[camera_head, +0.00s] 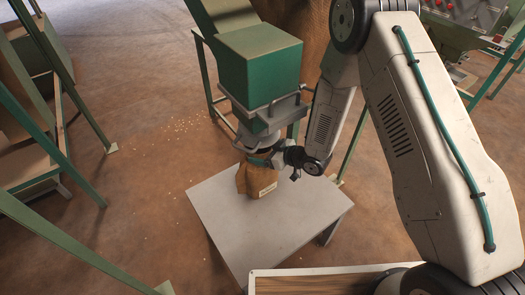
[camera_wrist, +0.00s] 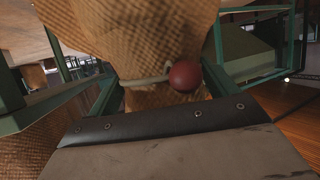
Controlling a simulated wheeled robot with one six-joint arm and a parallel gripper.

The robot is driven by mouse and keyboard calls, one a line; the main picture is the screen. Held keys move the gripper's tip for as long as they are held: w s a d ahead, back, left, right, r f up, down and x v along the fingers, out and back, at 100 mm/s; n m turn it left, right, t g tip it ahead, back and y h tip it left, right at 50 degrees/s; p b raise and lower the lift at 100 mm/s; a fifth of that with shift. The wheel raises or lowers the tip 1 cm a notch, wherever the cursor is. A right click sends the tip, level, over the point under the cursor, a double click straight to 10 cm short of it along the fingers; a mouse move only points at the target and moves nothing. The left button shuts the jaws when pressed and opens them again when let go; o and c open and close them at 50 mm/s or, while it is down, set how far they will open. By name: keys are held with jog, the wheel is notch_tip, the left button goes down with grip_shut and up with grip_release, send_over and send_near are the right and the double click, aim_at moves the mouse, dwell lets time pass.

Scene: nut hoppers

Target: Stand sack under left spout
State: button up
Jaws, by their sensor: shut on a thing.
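A small brown sack (camera_head: 257,181) with a pale label stands roughly upright on a grey table (camera_head: 290,225) in the head view. It is directly below the spout (camera_head: 254,139) of a green hopper (camera_head: 260,72). My gripper (camera_head: 262,160) comes in from the right and is shut on the sack's upper part. The spout and gripper hide the sack's top, so I cannot tell how far apart mouth and spout are. I cannot clearly make out the sack or my fingertips in the wrist view.
Green frame legs (camera_head: 75,245) stand at the left. Pale bits (camera_head: 180,137) lie scattered on the brown floor. A panel with red buttons (camera_head: 470,12) is at the upper right. A large woven bag (camera_wrist: 140,45) with a red ball (camera_wrist: 185,75) fills the wrist view's upper middle.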

jog(key=o, duration=1.1)
jog(key=shift+o, duration=0.2)
jog(key=shift+s+d+r, duration=0.1)
jog(key=shift+r, duration=0.05)
jog(key=v, duration=1.1)
jog(key=shift+s+d, duration=0.2)
jog(key=shift+r, duration=0.1)
